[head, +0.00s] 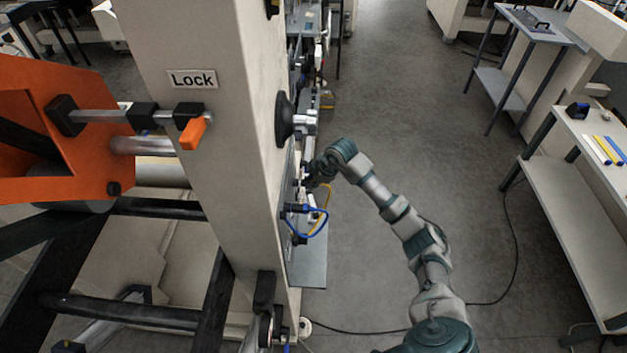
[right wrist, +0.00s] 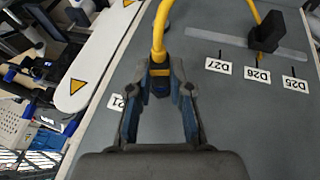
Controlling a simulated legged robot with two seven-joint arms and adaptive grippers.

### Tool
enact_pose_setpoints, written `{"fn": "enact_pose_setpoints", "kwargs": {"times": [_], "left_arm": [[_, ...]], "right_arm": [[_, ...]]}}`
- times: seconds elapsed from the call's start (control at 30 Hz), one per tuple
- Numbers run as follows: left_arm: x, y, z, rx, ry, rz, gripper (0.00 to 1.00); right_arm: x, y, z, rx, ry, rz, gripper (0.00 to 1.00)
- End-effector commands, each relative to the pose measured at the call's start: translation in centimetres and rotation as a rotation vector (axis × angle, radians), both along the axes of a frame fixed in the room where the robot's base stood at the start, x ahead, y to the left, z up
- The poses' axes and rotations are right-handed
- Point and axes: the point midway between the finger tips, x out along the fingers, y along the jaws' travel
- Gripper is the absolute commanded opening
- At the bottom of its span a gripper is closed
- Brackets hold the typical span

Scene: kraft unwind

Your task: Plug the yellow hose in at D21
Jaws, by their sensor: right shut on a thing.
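My right gripper (head: 311,173) is at the side of the beige machine, at a grey panel. The right wrist view shows the gripper (right wrist: 160,80) shut on the end fitting of the yellow hose (right wrist: 159,45), which runs up out of the picture. The hose also shows as a yellow loop in the head view (head: 325,196). In the right wrist view, a label (right wrist: 116,102) reading "21" sits left of the fingers, its first character hidden. I cannot see the D21 port, nor tell whether the fitting touches the panel. My left gripper is not in view.
Labels D27 (right wrist: 218,66), D26 (right wrist: 257,76) and D25 (right wrist: 294,82) stand to the right on the panel. A black block (right wrist: 267,32) with a yellow hose is above D26. A blue hose (head: 318,229) hangs below my right gripper. The aisle floor (head: 420,110) is clear.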

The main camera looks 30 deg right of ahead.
Motion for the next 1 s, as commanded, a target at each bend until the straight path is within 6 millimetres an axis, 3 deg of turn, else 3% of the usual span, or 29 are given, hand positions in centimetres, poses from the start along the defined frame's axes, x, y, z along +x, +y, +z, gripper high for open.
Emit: {"fn": "enact_pose_setpoints", "kwargs": {"times": [0.57,0.6,0.7,1.0], "left_arm": [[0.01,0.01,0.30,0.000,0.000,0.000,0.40],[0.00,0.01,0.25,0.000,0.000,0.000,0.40],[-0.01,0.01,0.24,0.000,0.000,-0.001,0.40],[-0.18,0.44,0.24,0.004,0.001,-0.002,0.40]], "right_arm": [[0.16,0.24,0.03,0.000,0.000,0.000,0.00],[0.16,0.21,0.00,0.000,0.000,-0.001,0.30],[0.15,0.22,-0.02,0.000,0.000,-0.001,0.49],[0.10,0.17,0.13,0.001,0.000,-0.001,0.49]]}}
